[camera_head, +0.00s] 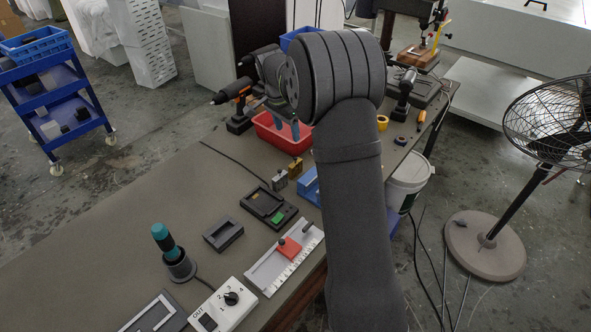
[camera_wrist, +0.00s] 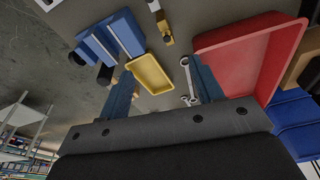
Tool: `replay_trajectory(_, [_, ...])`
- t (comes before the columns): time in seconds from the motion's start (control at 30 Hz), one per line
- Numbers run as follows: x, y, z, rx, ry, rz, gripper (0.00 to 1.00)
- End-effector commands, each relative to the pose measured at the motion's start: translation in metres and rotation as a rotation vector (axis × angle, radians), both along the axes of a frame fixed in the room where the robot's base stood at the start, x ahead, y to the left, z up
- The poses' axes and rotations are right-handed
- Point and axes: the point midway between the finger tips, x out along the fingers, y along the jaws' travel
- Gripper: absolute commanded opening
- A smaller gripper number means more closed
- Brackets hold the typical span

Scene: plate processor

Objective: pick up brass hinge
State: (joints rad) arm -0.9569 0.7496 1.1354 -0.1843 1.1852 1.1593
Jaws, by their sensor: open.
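A small brass-coloured piece (camera_wrist: 166,28) lies on the bench at the top of the wrist view, ahead of my fingertips. It appears to be the brass piece (camera_head: 295,167) in the head view, near the red bin. I cannot tell for sure that it is the hinge. My gripper (camera_wrist: 160,70) is open, with its two blue-grey fingers apart and nothing held between them. In the head view my arm partly hides the gripper, and a finger shows above the red bin.
A yellow tray (camera_wrist: 152,74) shows between my fingers. A blue holder (camera_wrist: 112,40) is on the left, a red bin (camera_wrist: 245,55) on the right, and a silver wrench (camera_wrist: 187,82) beside the right finger. A grey block (camera_head: 279,180) stands near the brass piece. The bench's left side is fairly clear.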

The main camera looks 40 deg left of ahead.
Motion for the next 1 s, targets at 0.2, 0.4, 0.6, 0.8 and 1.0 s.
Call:
replay_trajectory(0.2, [0.017, -0.002, -0.011, 0.082, 0.050, -0.507, 0.60])
replay_trajectory(0.4, [0.032, -0.003, -0.018, 0.133, 0.092, -0.962, 0.60])
replay_trajectory(0.6, [0.041, -0.004, -0.024, 0.154, 0.120, -1.287, 0.60])
replay_trajectory(0.8, [0.044, -0.005, -0.030, 0.158, 0.127, -1.400, 0.60])
replay_trajectory(1.0, [0.043, -0.005, -0.065, 0.154, 0.128, -1.404, 0.60])
